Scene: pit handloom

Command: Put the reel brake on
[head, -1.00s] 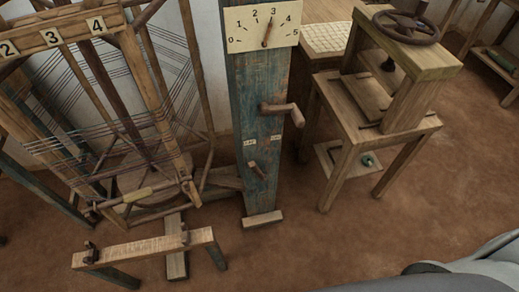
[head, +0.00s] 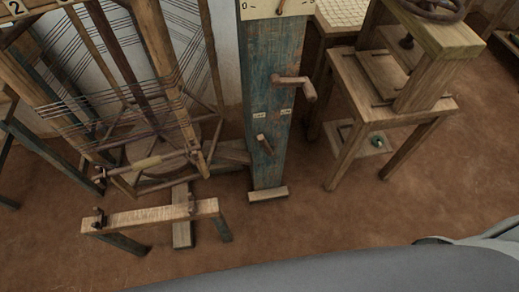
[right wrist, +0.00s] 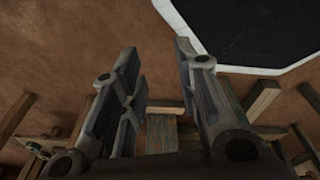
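A tall worn blue post (head: 262,75) stands in the middle of the head view. Low on its front a short wooden lever (head: 264,145) points down and to the right, below two small white labels whose text is too small to read. This may be the reel brake; I cannot tell for certain. Above it a wooden crank handle (head: 297,86) sticks out to the right. My right gripper (right wrist: 155,52) shows in the right wrist view with its fingers apart and nothing between them. It is not visible in the head view. My left gripper is in neither view.
A dial board (head: 275,8) tops the post, partly cut off. The loom frame with threads (head: 185,110) stands left, a low wooden bench (head: 155,217) in front of it. A wooden stand with a wheel (head: 395,100) is at right. Brown floor (head: 340,215) is clear in front.

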